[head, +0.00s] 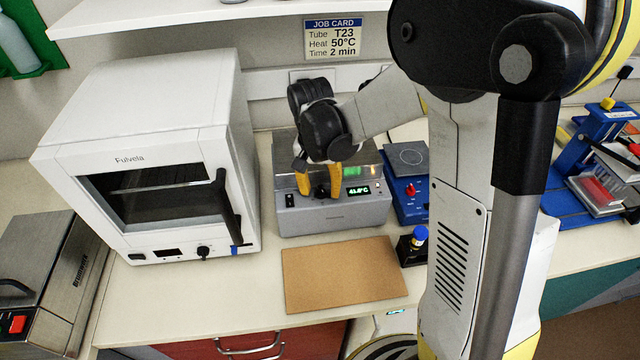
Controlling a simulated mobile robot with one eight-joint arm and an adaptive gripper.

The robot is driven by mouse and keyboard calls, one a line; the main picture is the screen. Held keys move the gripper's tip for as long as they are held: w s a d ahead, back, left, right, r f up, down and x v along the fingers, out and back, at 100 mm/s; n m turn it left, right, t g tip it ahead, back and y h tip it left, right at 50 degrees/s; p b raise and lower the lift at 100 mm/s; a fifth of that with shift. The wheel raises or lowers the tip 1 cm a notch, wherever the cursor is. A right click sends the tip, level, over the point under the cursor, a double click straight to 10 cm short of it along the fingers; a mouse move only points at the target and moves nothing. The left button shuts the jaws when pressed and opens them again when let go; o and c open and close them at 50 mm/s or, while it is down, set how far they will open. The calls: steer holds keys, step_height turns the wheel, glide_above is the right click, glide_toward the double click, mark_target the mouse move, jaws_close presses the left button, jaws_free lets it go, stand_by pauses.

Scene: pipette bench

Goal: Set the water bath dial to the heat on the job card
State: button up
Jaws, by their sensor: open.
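The job card (332,38) on the wall reads Tube T23, Heat 50°C, Time 2 min. The grey water bath (335,217) stands on the bench below it, with a clear lid partly hidden by my arm. Its small display (359,190) shows green digits in the forties, too small to read surely. The dark dial (322,193) is on its front panel, left of the display. My gripper (319,187) is open, with its yellow fingertips at either side of the dial. I cannot tell whether they touch it.
A white oven (150,160) stands close on the left. A brown board (343,273) lies in front of the bath, beside a blue-capped tube in a black holder (410,251). A shelf (210,14) overhangs the back.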

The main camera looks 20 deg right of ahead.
mark_target(318, 191)
step_height(318, 191, up, 12)
steer(key=shift+w+a, duration=0.2)
steer(key=shift+a, duration=0.2)
steer(key=shift+d, duration=0.1)
steer(key=shift+c, duration=0.3)
